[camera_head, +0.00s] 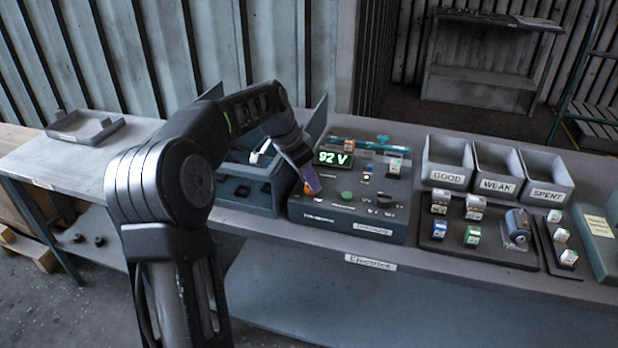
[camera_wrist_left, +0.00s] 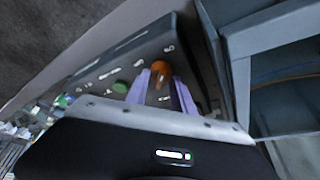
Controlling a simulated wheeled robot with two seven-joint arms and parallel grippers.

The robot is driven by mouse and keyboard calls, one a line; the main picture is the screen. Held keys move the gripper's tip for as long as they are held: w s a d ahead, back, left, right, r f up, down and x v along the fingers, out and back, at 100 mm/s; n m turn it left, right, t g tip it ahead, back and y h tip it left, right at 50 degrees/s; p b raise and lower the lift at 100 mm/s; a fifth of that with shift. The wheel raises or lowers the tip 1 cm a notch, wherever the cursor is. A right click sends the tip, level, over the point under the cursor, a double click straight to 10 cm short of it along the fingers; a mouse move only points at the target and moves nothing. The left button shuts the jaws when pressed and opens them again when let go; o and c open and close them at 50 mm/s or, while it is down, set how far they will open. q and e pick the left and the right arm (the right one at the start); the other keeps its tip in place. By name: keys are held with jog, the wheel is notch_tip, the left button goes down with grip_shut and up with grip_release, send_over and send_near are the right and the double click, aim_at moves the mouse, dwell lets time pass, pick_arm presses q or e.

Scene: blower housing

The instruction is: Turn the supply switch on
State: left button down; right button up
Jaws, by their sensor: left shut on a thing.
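The supply unit is a dark box (camera_head: 345,234) with a sloped panel and a lit green display (camera_head: 334,158) reading "92 V". An orange switch knob (camera_wrist_left: 160,70) sits near the panel's edge. My left gripper (camera_head: 308,187) reaches down over the panel's left side. Its purple fingers stand on either side of the orange knob in the left wrist view and are shut on it. The fingers hide most of the knob in the head view. The knob's exact setting cannot be read. My right gripper is not in view.
A green button (camera_head: 347,196) and small knobs are on the same panel. An open blue-grey bin (camera_head: 247,203) stands close at the left. Trays marked GOOD, WEAK and SPENT (camera_head: 498,172) and a mat with several small blocks (camera_head: 437,232) are at the right.

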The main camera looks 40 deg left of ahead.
aim_at(298, 195)
pick_arm(q)
jog(key=shift+m, duration=0.4)
jog(key=c, duration=1.1)
grip_release()
jog(key=v, duration=0.7)
jog(key=shift+a+r, duration=0.2)
jog(key=shift+r, duration=0.15)
jog(key=shift+s, duration=0.1)
